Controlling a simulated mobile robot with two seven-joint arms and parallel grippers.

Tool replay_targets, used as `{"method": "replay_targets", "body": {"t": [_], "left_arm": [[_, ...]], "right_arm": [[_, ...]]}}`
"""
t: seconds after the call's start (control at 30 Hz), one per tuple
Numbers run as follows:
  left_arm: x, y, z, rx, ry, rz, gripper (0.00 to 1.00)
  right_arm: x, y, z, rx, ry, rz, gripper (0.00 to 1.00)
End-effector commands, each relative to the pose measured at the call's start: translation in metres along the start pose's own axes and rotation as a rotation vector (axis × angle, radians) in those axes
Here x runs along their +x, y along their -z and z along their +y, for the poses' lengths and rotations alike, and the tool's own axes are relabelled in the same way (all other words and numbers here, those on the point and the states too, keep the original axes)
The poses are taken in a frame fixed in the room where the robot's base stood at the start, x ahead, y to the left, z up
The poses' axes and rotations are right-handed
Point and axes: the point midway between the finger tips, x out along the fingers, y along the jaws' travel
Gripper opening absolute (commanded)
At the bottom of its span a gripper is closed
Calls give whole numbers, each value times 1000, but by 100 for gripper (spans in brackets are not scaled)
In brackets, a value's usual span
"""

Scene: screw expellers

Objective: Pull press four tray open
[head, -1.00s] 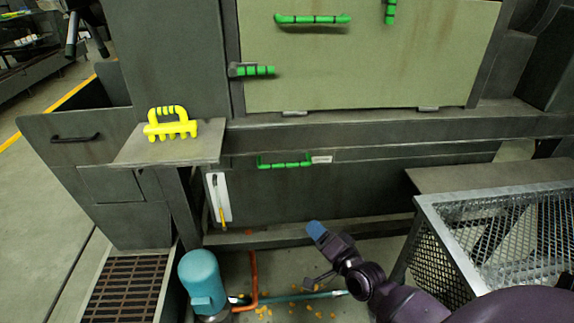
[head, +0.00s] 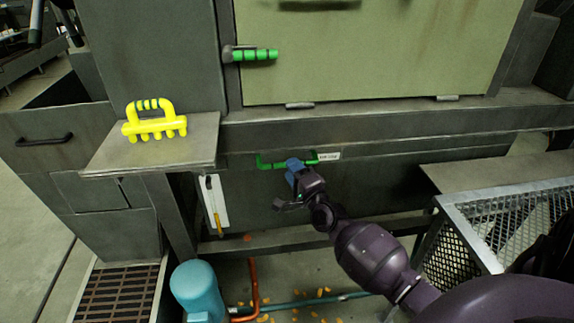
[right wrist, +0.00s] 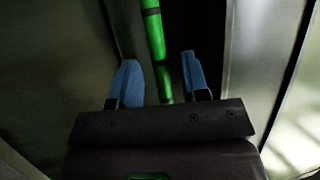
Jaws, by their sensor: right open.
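The press tray (head: 350,179) is a dark grey drawer front low on the machine, with a small white label (head: 328,156) at its top edge. Its handle (head: 268,163) is a green bar with dark bands. My right gripper (head: 296,165) is at the handle, with its blue fingertips overlapping the middle of the bar. In the right wrist view the handle (right wrist: 154,40) runs between the two blue fingers of my right gripper (right wrist: 158,82), with gaps on both sides. The gripper is open. The tray looks closed. My left gripper is not in view.
A yellow tool (head: 154,126) with several prongs lies on a grey shelf (head: 190,152) to the left. A metal mesh bin (head: 500,225) stands at the right. A teal motor (head: 196,290) and pipes are on the floor below. A green latch handle (head: 255,54) is above.

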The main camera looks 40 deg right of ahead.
Motion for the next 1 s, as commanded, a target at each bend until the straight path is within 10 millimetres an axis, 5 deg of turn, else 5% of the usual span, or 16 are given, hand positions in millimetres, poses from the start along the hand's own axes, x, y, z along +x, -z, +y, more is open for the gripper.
{"method": "replay_targets", "body": {"t": [0.23, 0.6, 0.9, 1.0], "left_arm": [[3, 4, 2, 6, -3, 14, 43], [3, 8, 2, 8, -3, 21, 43], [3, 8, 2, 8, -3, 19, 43], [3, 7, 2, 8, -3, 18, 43]], "right_arm": [[24, 0, 1, -2, -2, 0, 42], [29, 0, 0, -2, -1, 0, 42], [29, 0, 0, -2, -1, 0, 0], [28, 0, 0, -2, -1, 0, 0]]}}
